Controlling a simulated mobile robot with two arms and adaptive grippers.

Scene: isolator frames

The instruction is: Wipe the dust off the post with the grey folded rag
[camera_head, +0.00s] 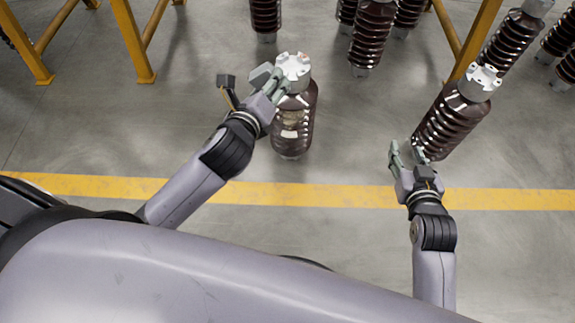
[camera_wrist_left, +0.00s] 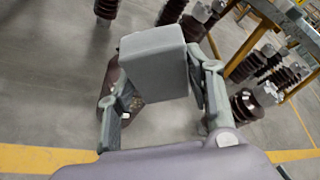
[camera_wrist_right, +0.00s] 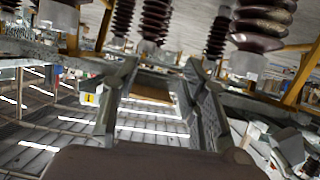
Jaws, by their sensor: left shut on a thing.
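The grey folded rag (camera_wrist_left: 153,62) is a thick grey block between the fingers of my left gripper (camera_wrist_left: 160,84) in the left wrist view. My left gripper is shut on it. In the head view the rag (camera_head: 261,75) is beside the top of the post (camera_head: 294,125), a brown ribbed column with a grey metal cap (camera_head: 293,66). A pale brown dusty patch (camera_head: 291,116) shows on its ribs. Whether the rag touches the post is unclear. The rag hides much of the post (camera_wrist_left: 107,78) in the left wrist view. My right gripper (camera_head: 406,158) is open and empty.
Another brown ribbed post (camera_head: 447,122) with a grey cap stands close to my right gripper. Several similar posts stand at the back, between yellow frame legs (camera_head: 134,40). A yellow line (camera_head: 330,194) crosses the clear grey floor.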

